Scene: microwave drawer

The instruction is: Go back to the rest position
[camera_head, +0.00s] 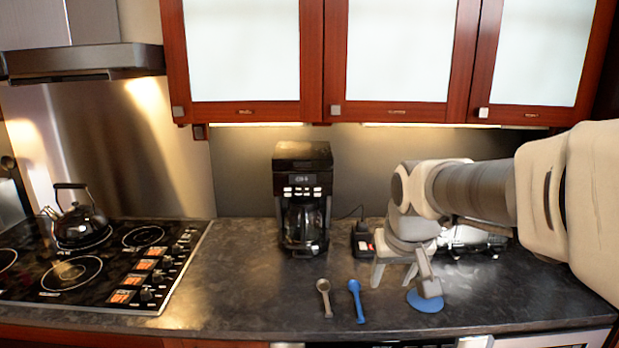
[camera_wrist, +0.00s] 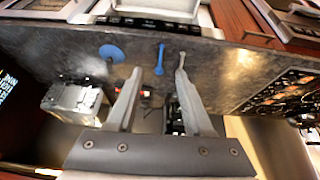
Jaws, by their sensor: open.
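My gripper (camera_head: 396,280) hangs over the right part of the counter with its fingers pointing down. It is open and empty; in the wrist view (camera_wrist: 159,75) the two fingers stand well apart with nothing between them. A blue spoon (camera_head: 356,301) lies on the counter to the left of my gripper, beside a grey-beige spoon (camera_head: 324,295). A blue round disc (camera_head: 426,299) lies flat on the counter near my gripper, partly hidden by it. My arm comes in from the right edge of the head view.
A black coffee maker (camera_head: 303,195) stands at the back of the dark counter (camera_head: 250,270). A silvery appliance (camera_head: 475,240) stands behind my arm. A stove (camera_head: 90,270) with a kettle (camera_head: 76,215) is at left. Red-framed cabinets (camera_head: 312,60) hang above.

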